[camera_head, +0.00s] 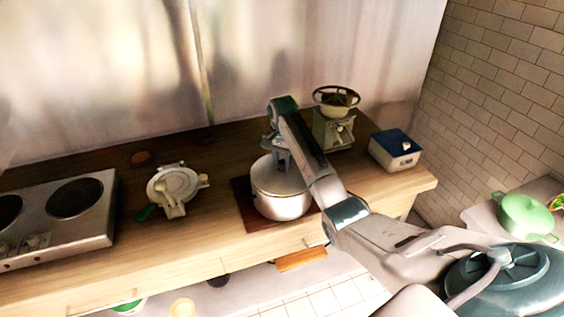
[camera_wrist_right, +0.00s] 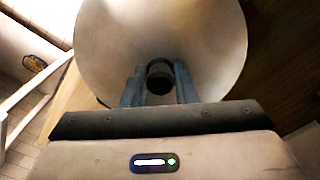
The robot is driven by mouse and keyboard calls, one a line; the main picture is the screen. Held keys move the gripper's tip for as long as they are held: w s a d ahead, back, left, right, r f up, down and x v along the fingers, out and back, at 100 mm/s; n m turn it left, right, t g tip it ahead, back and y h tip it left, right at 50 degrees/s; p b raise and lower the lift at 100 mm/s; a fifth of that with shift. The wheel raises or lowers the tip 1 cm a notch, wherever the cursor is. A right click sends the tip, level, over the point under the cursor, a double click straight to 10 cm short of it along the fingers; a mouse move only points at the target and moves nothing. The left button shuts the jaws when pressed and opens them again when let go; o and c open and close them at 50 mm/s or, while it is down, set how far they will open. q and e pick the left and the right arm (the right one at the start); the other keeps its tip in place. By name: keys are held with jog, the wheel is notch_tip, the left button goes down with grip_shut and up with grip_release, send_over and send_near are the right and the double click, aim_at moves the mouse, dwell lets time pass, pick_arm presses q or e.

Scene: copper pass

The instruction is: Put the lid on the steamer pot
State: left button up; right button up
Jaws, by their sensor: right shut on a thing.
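The steamer pot (camera_head: 282,205) is a round pale metal pot standing on a dark board on the wooden counter. The lid (camera_head: 268,176) sits over its mouth and looks level; from here I cannot tell whether it is fully seated. My right gripper (camera_head: 277,150) reaches down over the pot from above. In the right wrist view, the gripper (camera_wrist_right: 160,84) is shut on the dark knob (camera_wrist_right: 160,76) of the pale round lid (camera_wrist_right: 200,35). The arm hides part of the lid and pot in the head view. My left gripper is not in view.
A two-plate hob (camera_head: 75,210) stands at the left of the counter (camera_head: 150,260). A plate-like utensil (camera_head: 174,186) lies between it and the pot. A scale (camera_head: 334,128) with a bowl and a blue-topped box (camera_head: 396,150) stand to the right. A green pot (camera_head: 524,216) is at far right.

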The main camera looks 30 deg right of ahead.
grip_shut()
jog(key=o, duration=1.1)
grip_release()
jog(key=shift+o, duration=0.4)
jog(key=o, duration=0.6)
jog(key=shift+c, duration=0.2)
